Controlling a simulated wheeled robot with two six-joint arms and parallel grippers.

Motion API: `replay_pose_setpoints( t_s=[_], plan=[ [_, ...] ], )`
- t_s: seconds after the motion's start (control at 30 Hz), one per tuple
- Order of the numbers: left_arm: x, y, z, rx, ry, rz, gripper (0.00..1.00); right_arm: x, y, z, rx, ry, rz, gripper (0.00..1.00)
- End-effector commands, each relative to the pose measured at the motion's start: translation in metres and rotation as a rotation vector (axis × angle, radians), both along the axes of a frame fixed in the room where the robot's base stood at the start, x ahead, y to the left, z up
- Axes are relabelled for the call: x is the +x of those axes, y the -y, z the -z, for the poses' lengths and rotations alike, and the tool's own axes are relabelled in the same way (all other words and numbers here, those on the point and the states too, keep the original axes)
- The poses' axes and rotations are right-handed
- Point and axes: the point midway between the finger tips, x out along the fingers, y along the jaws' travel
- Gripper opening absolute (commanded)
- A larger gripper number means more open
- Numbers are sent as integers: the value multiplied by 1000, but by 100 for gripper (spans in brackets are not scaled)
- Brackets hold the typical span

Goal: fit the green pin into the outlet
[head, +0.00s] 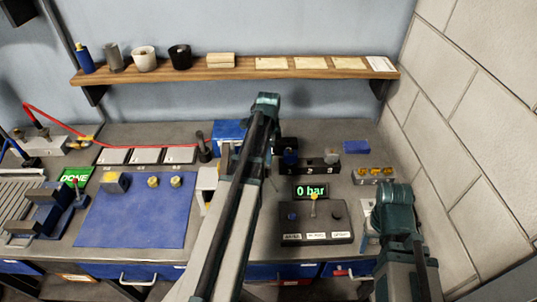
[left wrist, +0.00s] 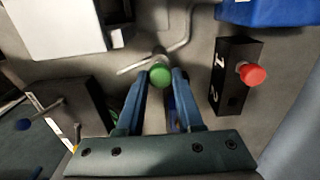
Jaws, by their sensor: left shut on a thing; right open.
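The green pin (left wrist: 160,73) shows as a round green top in the left wrist view, between the two fingertips of my left gripper (left wrist: 159,82). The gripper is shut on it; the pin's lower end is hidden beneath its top. In the head view my left gripper (head: 266,100) is over the back of the bench, and its wrist hides the pin. A black block (left wrist: 228,92) marked 1 and 2 stands right of the pin, with a red knob (left wrist: 252,74) on it. I cannot tell which part is the outlet. My right gripper (head: 396,205) is open, at the right front.
A dark box (head: 316,222) with a display (head: 311,191) reading "0 bar" stands right of my left arm. A blue mat (head: 135,210) lies left, with small brass parts. A wooden shelf (head: 230,68) runs along the back wall. A bent metal rod (left wrist: 180,45) lies close beyond the pin.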

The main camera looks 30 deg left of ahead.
Motion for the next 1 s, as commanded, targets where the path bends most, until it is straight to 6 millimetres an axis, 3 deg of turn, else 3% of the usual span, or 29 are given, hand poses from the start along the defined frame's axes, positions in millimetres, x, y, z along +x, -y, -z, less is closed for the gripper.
replay_pose_setpoints(
  t_s=[0.9, 0.93, 1.0],
  plan=[
    [0, 0, 15, 0, 0, 0, 0, 0, 0, 15, 0, 0, 0, 56],
    [0, 0, 13, 0, 0, 0, 41, 0, 0, 13, 0, 0, 0, 56],
    [0, 0, 13, 0, 0, 0, 54, 0, 0, 13, 0, 0, 0, 56]
  ],
)
